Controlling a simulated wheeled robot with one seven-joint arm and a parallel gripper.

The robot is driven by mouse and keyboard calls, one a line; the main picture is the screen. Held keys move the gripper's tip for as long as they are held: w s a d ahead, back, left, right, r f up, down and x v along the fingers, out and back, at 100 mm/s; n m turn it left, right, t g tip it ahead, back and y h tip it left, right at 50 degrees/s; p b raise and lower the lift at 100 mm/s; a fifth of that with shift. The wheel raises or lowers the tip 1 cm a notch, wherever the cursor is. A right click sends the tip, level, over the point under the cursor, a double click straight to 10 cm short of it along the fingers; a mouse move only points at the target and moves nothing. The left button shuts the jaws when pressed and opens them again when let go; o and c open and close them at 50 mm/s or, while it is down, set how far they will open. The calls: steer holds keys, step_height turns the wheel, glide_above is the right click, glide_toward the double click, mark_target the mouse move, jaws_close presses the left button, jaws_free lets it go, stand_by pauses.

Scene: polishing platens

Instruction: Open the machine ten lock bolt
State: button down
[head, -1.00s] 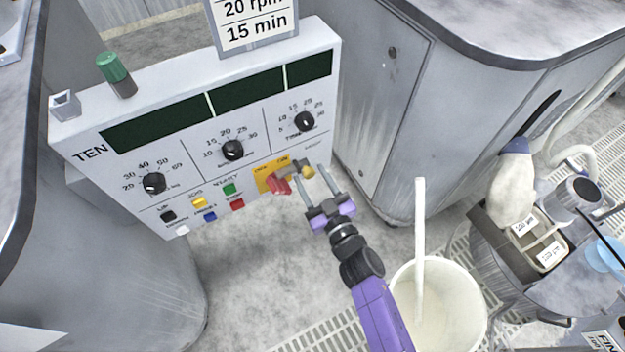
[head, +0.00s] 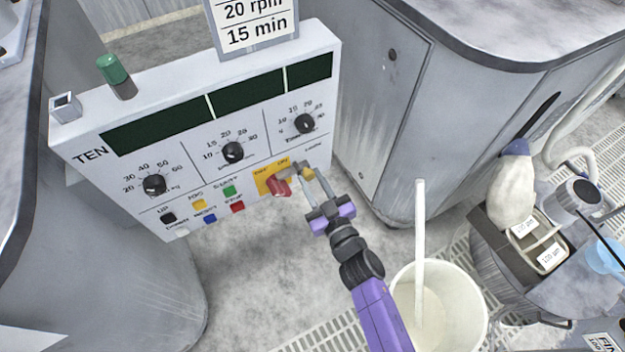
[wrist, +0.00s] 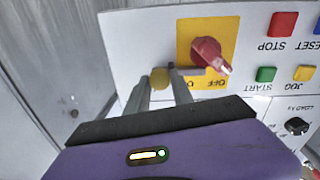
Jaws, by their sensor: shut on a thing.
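The control panel (head: 200,75) marked TEN fills the left of the head view. On its lower right is a yellow plate (head: 263,181) with a red rotary switch (head: 279,187); both also show in the wrist view, the switch (wrist: 208,52) upside down. A grey bar lies beside the switch, with a brass-coloured lock bolt knob (head: 307,174) at its right end. My gripper (head: 308,171) is shut on this knob, one finger on each side. In the wrist view the knob (wrist: 160,78) shows between the fingers; the fingertips partly hide the bolt.
Dials, a dark display strip and several coloured buttons (head: 230,190) are on the panel. A grey cabinet (head: 385,90) stands close on the right. A white bucket (head: 470,310) with an upright white pipe stands below right, near my arm. The floor below the panel is clear.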

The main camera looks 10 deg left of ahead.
stand_by(0.8)
steer(key=d, duration=0.1)
steer(key=w+d+p, duration=0.2)
steer(key=shift+w+d, duration=0.25)
steer(key=shift+d, duration=0.15)
steer(key=c, duration=1.1)
jaws_free()
steer(key=shift+s, duration=0.1)
